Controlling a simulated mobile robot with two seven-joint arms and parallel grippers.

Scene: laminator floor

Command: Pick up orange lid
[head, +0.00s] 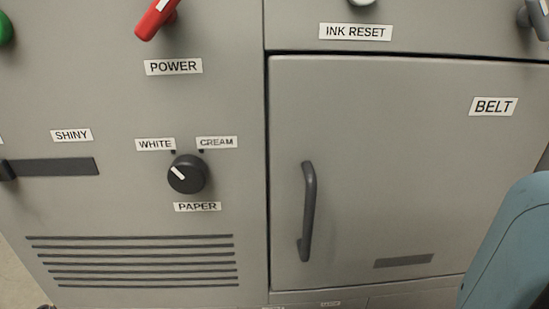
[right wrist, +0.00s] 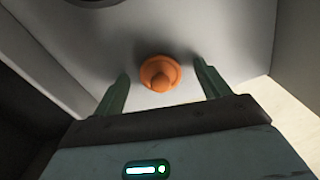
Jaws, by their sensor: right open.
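The orange lid (right wrist: 160,73) shows in the right wrist view as a round disc with a knob in its middle. It sits on a pale grey surface, ahead of my right gripper (right wrist: 163,84). The gripper's two green fingers are open, one on each side of the lid in the picture, and nothing is held between them. I cannot tell how far the fingertips are from the lid. The head view does not show the lid or either gripper; a blue-grey part of my arm is at its right edge.
The head view shows a grey machine front with a closed BELT door (head: 400,150) and its dark handle (head: 308,210). A PAPER knob (head: 187,174), a red POWER lever (head: 156,18) and vent slots (head: 140,260) are to the left. Walls flank the lid in the right wrist view.

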